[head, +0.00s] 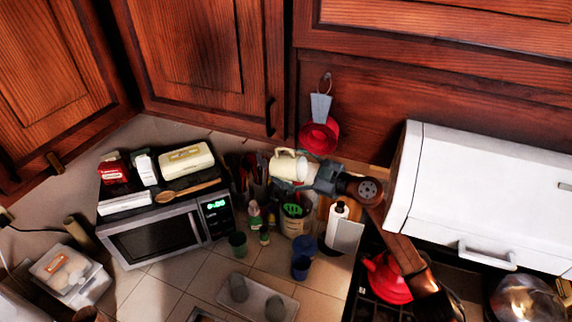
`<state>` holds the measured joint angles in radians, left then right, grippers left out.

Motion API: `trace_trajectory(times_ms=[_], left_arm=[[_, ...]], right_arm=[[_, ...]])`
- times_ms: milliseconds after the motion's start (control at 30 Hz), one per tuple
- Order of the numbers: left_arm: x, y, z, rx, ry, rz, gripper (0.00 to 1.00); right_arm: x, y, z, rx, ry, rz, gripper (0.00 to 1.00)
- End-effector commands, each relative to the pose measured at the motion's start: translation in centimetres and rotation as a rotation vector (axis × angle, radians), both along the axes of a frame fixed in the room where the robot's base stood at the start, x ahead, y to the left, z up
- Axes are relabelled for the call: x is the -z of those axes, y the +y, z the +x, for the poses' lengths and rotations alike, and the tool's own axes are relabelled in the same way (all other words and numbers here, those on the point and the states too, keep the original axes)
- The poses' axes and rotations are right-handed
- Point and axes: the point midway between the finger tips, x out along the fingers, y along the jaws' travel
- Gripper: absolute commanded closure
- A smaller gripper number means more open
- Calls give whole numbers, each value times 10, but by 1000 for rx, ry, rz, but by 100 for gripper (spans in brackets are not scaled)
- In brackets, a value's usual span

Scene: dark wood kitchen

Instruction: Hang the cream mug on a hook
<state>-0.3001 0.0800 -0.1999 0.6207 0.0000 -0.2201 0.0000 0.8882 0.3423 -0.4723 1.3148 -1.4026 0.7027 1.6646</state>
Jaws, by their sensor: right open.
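The cream mug (284,168) is just below the lower edge of the wall cabinet, lying on its side with its handle on top. My right gripper (312,176) comes in from the right, with its fingertips at the right end of the mug. The fingers overlap the mug there, and I cannot tell whether they touch it. A small hook (327,77) on the wood panel above holds a hanging grey-and-red item. I cannot make out a hook at the mug's handle, nor whether anything bears the mug. My left gripper is out of view.
A microwave (152,241) with boxes and a wooden spoon on top stands at the left. A white range hood (485,195) and a red kettle (385,279) are at the right.

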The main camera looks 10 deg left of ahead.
Motion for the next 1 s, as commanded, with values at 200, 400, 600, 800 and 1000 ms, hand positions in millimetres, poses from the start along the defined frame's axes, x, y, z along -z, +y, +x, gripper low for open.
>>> trace_trajectory(times_ms=[200,400,600,800,1000], left_arm=[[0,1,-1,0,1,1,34],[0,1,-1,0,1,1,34],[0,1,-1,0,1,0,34],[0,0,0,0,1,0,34],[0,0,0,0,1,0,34]], right_arm=[[2,0,0,0,2,-3,26],[1,-12,-3,2,1,-2,26],[0,-50,-16,4,0,-3,26],[-4,-86,-31,2,0,-3,26],[-5,-107,-39,1,1,-2,26]])
